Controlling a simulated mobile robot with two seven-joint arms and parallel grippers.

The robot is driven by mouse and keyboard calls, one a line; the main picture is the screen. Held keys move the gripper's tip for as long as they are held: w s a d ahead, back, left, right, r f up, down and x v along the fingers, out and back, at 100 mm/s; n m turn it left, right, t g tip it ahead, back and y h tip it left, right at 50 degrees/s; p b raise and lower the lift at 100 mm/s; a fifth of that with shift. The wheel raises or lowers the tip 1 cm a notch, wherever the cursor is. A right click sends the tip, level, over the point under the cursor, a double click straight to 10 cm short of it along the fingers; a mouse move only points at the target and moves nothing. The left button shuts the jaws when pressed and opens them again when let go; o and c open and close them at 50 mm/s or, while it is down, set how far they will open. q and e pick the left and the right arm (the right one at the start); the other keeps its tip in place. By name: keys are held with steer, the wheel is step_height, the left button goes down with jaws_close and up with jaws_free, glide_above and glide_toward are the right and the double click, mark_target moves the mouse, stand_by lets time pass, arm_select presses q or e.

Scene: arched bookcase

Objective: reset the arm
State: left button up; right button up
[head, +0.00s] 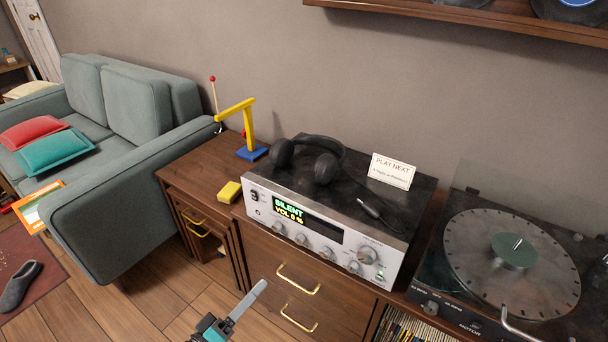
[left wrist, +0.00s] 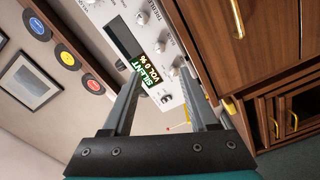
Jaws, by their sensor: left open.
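My left gripper (head: 262,287) shows at the bottom of the head view, in front of the wooden cabinet's drawers (head: 282,285). In the left wrist view its two grey fingers stand apart with nothing between them, so the gripper (left wrist: 166,72) is open and empty. The silver receiver (head: 322,238) on the cabinet lies beyond the fingers; its display reads "SILENT VOL 0 %". It also shows in the left wrist view (left wrist: 122,22). The gripper looks apart from the cabinet. My right gripper is not in view.
Headphones (head: 318,160) and a "PLAY NEXT" card (head: 393,171) sit on the receiver. A turntable (head: 510,262) stands to the right. A yellow block (head: 229,192) and a yellow crane toy (head: 247,125) are at the left. A green sofa (head: 130,195) stands farther left. Brass handles (head: 298,279) protrude from the drawers.

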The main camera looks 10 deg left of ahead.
arm_select(q)
steer(key=s+a+f+m+g+y+p, duration=0.2)
steer(key=s+f+m+g, duration=0.15)
steer(key=f, duration=0.55)
steer(key=s+a+f+m+g+y+p, duration=0.25)
steer(key=s+f+g, duration=0.2)
steer(key=f, duration=0.45)
steer(key=s+f+m+g+y+p, duration=0.1)
steer(key=s+f+m+g, duration=0.1)
steer(key=s, duration=0.7)
steer(key=s+f+m+g+y, duration=0.1)
steer(key=s+f+m+g, duration=0.2)
steer(key=s+f, duration=0.3)
steer(key=s+g, duration=0.1)
steer(key=s, duration=0.2)
steer(key=shift+s+d+g+p, duration=0.3)
steer(key=shift+d+g+p, duration=0.1)
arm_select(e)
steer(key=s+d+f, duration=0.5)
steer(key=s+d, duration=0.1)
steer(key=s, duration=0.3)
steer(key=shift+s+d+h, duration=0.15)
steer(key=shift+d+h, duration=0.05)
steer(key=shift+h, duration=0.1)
arm_select(q)
steer(key=shift+w+f, duration=0.1)
